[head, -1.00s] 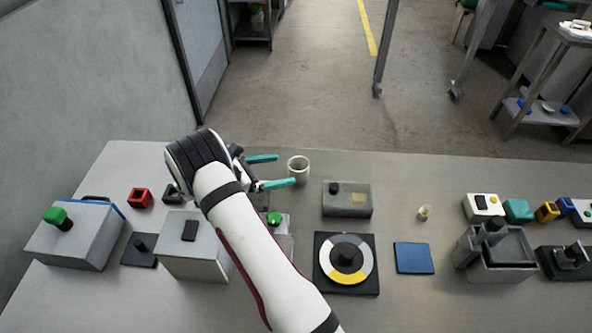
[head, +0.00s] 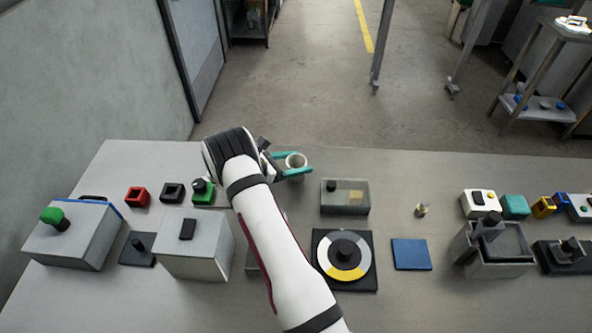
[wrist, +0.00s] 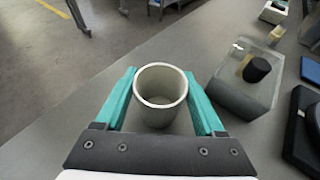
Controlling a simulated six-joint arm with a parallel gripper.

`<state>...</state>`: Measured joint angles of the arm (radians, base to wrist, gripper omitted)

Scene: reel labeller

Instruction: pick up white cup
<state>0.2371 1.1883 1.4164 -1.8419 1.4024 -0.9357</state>
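In the wrist view the fingers of my gripper (wrist: 161,88) lie close against both sides of the cup, with no clear gap. The cup's base is partly hidden, and no lift off the table shows.
A grey box with a clear top (head: 345,196) stands just right of the cup. A reel disc (head: 326,262) and a blue pad (head: 411,254) lie nearer. A green block (head: 203,192) and a black block (head: 172,192) sit left. Floor lies beyond the table edge.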

